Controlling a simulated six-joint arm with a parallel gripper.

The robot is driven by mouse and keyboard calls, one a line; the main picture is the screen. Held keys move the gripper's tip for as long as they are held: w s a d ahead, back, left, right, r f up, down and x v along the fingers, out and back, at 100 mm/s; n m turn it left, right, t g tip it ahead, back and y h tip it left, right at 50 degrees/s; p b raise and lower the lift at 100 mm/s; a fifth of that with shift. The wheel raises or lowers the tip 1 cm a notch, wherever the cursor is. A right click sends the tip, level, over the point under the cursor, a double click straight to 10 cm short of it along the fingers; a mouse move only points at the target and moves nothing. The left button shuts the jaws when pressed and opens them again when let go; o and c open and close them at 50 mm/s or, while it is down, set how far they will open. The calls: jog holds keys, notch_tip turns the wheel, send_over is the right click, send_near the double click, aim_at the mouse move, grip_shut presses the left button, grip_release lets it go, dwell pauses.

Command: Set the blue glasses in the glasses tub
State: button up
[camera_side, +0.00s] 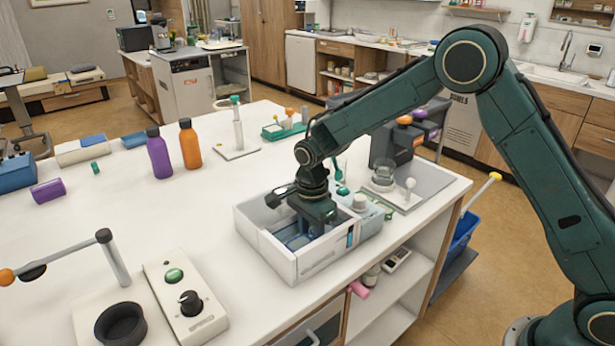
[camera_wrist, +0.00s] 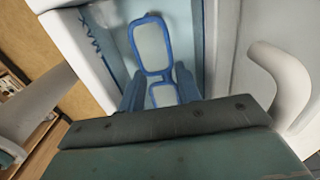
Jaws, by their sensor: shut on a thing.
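The blue glasses (camera_wrist: 152,47) show in the wrist view, with one lens farther out and the other between my fingers. My gripper (camera_wrist: 160,85) is shut on them. A white, open-topped tub (camera_side: 262,250) stands near the table's front edge in the side view. My gripper (camera_side: 302,238) reaches down inside its walls. In the wrist view, pale walls surround the glasses, and one white wall bears a blue mark. I cannot tell whether the glasses touch the tub's floor. In the side view my gripper and the walls mostly hide them.
A pale tray of small items (camera_side: 370,218) adjoins the tub at right. Purple (camera_side: 158,154) and orange (camera_side: 190,146) bottles stand at the back left. A control box (camera_side: 184,300) with a green button and a black knob lies at front left.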

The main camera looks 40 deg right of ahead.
jog(key=shift+f, duration=0.15)
jog(key=o, duration=1)
jog(key=shift+o, duration=0.7)
jog(key=shift+s, duration=0.1)
jog(key=shift+o, duration=1)
jog(key=shift+r, duration=4.05)
jog(key=shift+r, duration=0.1)
